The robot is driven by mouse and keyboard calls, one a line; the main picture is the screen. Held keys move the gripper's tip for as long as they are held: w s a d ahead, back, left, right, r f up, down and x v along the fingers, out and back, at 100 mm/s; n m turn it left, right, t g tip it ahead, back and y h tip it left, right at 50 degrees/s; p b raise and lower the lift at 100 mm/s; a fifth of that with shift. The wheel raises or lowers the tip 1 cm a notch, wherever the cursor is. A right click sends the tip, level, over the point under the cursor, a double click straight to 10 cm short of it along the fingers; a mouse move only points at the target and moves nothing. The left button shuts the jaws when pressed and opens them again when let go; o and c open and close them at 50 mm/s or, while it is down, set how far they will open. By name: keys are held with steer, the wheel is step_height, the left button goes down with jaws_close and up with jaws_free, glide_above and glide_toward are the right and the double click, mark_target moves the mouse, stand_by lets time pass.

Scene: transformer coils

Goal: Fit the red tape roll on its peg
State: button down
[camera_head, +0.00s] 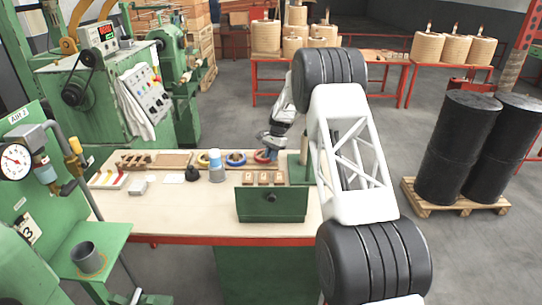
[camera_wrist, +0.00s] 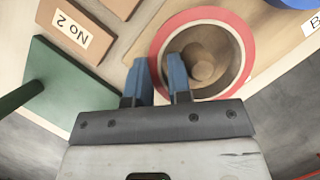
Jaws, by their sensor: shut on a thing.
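The red tape roll (camera_wrist: 240,42) fills the upper middle of the wrist view. I cannot tell whether the roll is seated or held above the peg's base. My gripper (camera_wrist: 158,68) is shut on the roll's near left wall, one blue finger inside the ring and one outside. In the head view the red roll (camera_head: 262,157) is at the back right of the bench, partly hidden by my gripper (camera_head: 268,148).
A blue roll (camera_head: 236,158) and a yellow roll (camera_head: 203,160) lie to the left. A green fixture (camera_head: 271,208) with wooden blocks stands at the bench front. The bench's left front (camera_head: 160,215) is clear.

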steer(key=shift+f, duration=0.75)
steer(key=c, duration=1.1)
jaws_free()
steer(key=c, duration=0.3)
steer(key=shift+o, duration=0.4)
steer(key=shift+a, duration=0.1)
steer(key=shift+r, duration=0.2)
